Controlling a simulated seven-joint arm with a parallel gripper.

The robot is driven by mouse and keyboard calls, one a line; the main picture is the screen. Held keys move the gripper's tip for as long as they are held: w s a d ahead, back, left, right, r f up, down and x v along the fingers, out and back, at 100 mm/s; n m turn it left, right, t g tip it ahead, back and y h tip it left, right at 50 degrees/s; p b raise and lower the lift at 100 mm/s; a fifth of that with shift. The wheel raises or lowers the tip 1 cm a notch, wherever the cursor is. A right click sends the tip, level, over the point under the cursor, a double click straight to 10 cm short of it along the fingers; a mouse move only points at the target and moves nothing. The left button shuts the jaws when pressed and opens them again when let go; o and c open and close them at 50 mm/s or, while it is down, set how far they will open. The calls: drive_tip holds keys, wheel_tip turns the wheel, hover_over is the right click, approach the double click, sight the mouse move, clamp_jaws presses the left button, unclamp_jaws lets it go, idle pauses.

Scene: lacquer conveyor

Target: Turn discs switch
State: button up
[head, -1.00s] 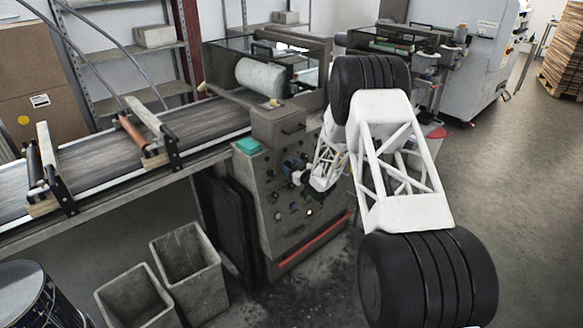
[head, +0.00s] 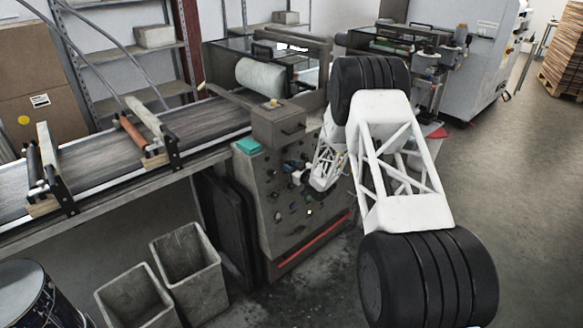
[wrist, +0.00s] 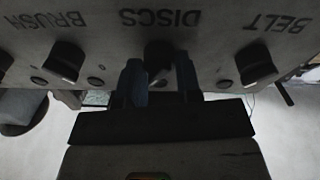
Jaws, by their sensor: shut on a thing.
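The DISCS switch (wrist: 158,50) is a dark knob under the upside-down label "DISCS" in the wrist view. My gripper (wrist: 160,70) has one bluish finger on each side of this knob and is shut on it. The knob's angle is hard to read, as it is dark and partly hidden by the fingers. In the head view my gripper (head: 292,168) is at the front of the grey control panel (head: 278,228), small and partly covered by my arm.
The BRUSH knob (wrist: 64,62) and the BELT knob (wrist: 255,64) flank the DISCS switch closely. Small round parts (wrist: 96,81) sit between the knobs. A conveyor (head: 205,122) runs left of the panel, and two grey bins (head: 187,262) stand on the floor.

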drive_tip(key=n, duration=0.3)
drive_tip(key=n+g+y, duration=0.1)
drive_tip(key=n, duration=0.3)
drive_tip(key=shift+d+g, duration=0.1)
drive_tip(key=shift+g, duration=0.2)
drive_tip(key=n+g, duration=0.1)
drive_tip(key=n, duration=0.5)
drive_tip(key=shift+y, duration=0.3)
drive_tip(key=shift+n, duration=0.3)
drive_tip(key=o, duration=0.9)
drive_tip(key=shift+v, duration=3.9)
